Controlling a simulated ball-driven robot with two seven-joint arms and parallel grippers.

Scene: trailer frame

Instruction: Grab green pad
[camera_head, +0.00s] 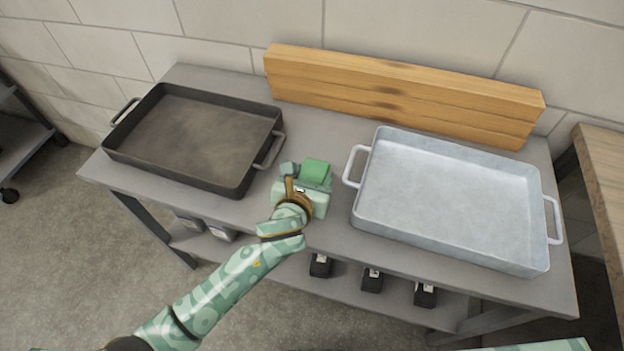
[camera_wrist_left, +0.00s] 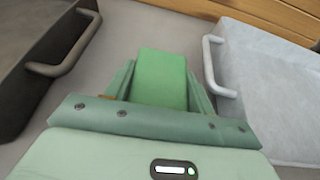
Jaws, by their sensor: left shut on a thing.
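The green pad (camera_head: 315,170) is a small green block on the grey table between the two pans. My left gripper (camera_head: 304,178) reaches it from the front and is shut on it. In the left wrist view the pad (camera_wrist_left: 161,79) sits between the two fingers of the left gripper (camera_wrist_left: 160,88), with its top face clear. The fingers and wrist hide its near part and lower sides. I cannot tell whether it touches the tabletop. My right gripper is not in view.
A dark pan (camera_head: 190,135) stands to the left and a pale metal pan (camera_head: 450,200) to the right, their handles close to the gripper. Wooden boards (camera_head: 400,92) lean at the back wall. Small black boxes (camera_head: 372,280) sit on the lower shelf of the table (camera_head: 325,228).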

